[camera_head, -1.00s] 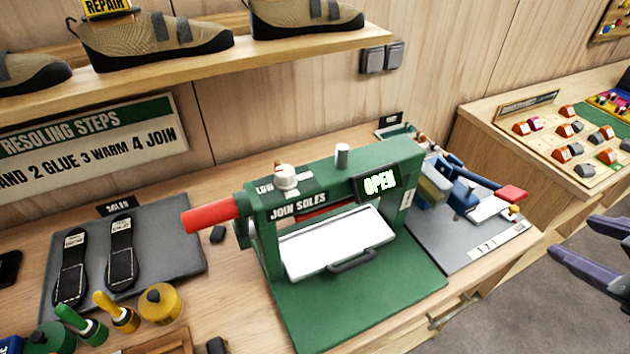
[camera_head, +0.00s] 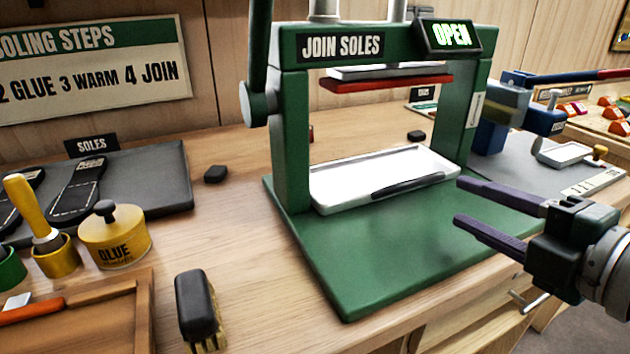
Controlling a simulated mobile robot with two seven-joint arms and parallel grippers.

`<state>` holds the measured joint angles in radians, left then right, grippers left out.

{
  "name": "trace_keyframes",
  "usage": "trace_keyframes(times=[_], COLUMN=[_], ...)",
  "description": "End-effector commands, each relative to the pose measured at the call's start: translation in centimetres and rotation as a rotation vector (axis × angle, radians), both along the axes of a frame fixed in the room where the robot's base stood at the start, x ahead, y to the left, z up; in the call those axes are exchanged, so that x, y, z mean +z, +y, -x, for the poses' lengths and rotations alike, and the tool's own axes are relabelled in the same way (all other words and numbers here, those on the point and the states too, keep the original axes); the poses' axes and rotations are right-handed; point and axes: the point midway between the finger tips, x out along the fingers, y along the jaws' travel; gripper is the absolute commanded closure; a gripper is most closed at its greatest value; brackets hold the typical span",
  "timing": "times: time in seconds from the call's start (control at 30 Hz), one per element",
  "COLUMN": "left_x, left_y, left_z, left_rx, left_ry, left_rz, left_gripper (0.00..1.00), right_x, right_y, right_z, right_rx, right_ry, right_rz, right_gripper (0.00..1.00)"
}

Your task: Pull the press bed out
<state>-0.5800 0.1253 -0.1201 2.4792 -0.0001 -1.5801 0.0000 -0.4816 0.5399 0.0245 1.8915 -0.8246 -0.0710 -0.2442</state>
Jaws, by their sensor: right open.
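The green press, labelled "JOIN SOLES" (camera_head: 283,140), stands on the wooden bench with its display (camera_head: 450,37) reading "OPEN". Its white tray-like bed (camera_head: 345,176) lies low between the posts, below the raised red platen (camera_head: 385,84). A dark bar handle (camera_head: 408,185) runs along the bed's front edge. The bed is empty. My right gripper (camera_head: 458,206) is open and empty. In the picture its fingers point left, just right of the handle and over the green base plate, apart from the handle. My left gripper is out of view.
A black-handled brush (camera_head: 196,308), a yellow glue pot (camera_head: 114,237) and a wooden tray (camera_head: 140,310) are at the left front. Soles lie on a dark mat (camera_head: 160,178). A blue clamp device (camera_head: 490,136) stands right of the press. The green base plate (camera_head: 370,262) before the bed is clear.

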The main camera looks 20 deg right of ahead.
Motion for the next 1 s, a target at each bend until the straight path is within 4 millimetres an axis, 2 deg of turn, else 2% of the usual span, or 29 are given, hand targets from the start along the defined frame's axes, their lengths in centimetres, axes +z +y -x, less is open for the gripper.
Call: trace_keyframes(times=[0.17, 0.6, 0.8, 1.0], left_x=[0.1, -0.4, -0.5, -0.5], left_y=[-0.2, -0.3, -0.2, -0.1], left_z=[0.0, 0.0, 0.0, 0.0], left_rx=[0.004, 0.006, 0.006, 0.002], left_ry=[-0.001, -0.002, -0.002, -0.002], left_rz=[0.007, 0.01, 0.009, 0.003], left_gripper=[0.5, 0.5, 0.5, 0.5], right_x=[-0.1, -1.6, -1.9, -2.0], right_y=[0.2, 0.6, 0.8, 0.8], right_z=[-1.5, -8.1, -9.5, -9.6], right_rx=[0.005, 0.001, 0.002, 0.003], right_ry=[-0.004, -0.003, -0.001, 0.0], right_rz=[0.003, 0.001, 0.0, 0.0], right_gripper=[0.54, 0.54, 0.54, 0.54])
